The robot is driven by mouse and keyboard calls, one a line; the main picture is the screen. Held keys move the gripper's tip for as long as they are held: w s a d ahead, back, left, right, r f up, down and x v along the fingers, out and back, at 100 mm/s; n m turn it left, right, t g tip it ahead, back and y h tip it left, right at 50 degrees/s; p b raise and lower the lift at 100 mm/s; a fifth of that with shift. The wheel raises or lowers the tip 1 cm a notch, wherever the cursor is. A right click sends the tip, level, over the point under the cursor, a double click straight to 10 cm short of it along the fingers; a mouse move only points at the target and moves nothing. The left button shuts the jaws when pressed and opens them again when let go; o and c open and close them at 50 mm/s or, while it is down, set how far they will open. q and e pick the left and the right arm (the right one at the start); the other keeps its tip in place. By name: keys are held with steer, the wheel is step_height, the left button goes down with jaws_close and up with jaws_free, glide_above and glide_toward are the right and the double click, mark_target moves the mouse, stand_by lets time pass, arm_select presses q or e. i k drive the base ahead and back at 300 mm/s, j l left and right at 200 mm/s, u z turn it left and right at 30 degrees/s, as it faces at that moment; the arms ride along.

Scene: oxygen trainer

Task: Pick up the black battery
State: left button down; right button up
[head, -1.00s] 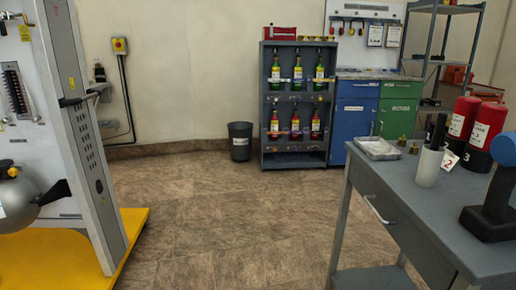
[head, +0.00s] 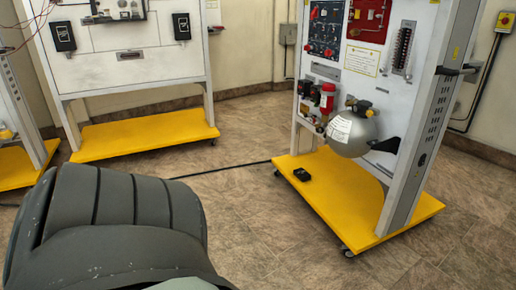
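A small black block (head: 302,175), which looks like the black battery, lies on the yellow base (head: 345,205) of the trainer stand at the right, near its left front edge. It is small in the view and its details cannot be made out. Nothing touches it from above. Neither of my grippers is in view. A large grey ridged part of my own arm fills the lower left corner, well apart from the block.
The trainer's upright panel (head: 362,60) carries a silver sphere (head: 352,133) and a red cylinder (head: 327,97) above the base. Another panel stand (head: 130,70) with a yellow base stands at the back left. A black cable (head: 222,169) crosses the floor. Tiled floor in front is clear.

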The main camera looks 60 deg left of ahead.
mark_target(302, 175)
steer(key=u, duration=1.6)
steer(key=i+j+z, duration=0.15)
steer(key=z, duration=0.2)
steer(key=i+j+z, duration=0.1)
steer(key=z, duration=0.3)
steer(key=j+z, duration=0.35)
steer(key=i+j+z, duration=0.15)
steer(key=j, duration=0.2)
steer(key=j+z, duration=0.15)
steer(key=j, duration=0.15)
steer(key=i+j+z, duration=0.15)
steer(key=j, duration=0.2)
steer(key=j+z, duration=0.2)
steer(key=j, duration=2.1)
steer(key=i, duration=0.05)
